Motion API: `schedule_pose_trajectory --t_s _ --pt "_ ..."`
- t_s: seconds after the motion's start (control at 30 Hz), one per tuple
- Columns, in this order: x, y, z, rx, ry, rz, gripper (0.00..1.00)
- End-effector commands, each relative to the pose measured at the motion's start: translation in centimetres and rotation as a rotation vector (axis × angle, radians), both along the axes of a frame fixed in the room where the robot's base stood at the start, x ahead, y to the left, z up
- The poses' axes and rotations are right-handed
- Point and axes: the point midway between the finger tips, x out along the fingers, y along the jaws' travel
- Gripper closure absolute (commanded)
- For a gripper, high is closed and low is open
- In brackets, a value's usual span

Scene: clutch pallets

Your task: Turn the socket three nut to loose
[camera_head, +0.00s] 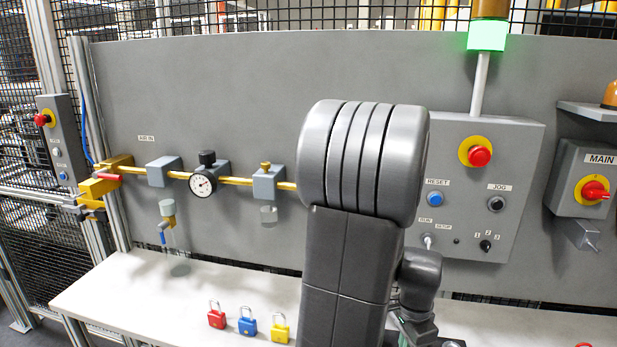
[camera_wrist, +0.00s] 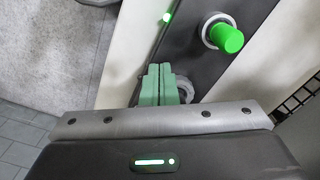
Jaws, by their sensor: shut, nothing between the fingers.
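My gripper (camera_wrist: 159,83) is shut with its two green fingers together and nothing between them. It is in front of a dark panel (camera_wrist: 194,57) in the wrist view. A grey round ring (camera_wrist: 185,90) on that panel shows just beside and behind the fingertips, partly hidden by them. I cannot tell whether the fingers touch it. A green cylinder (camera_wrist: 228,38) in a grey collar (camera_wrist: 210,24) sticks out farther up the panel. No label is readable, so I cannot tell which of these is socket three or its nut. My arm hides that area in the head view.
In the head view, red, blue (camera_head: 248,326) and yellow padlocks stand on the white bench (camera_head: 150,290). A gauge (camera_head: 202,184) on a yellow pipe and a control box (camera_head: 505,150) are on the grey wall.

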Motion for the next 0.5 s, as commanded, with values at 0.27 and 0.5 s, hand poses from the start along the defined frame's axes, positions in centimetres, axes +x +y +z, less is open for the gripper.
schedule_pose_trajectory --t_s 0.27,0.5 --pt "0.0 0.0 3.8 0.0 -0.001 0.0 1.0" --pt "0.0 0.0 5.6 0.001 0.001 0.0 1.0"
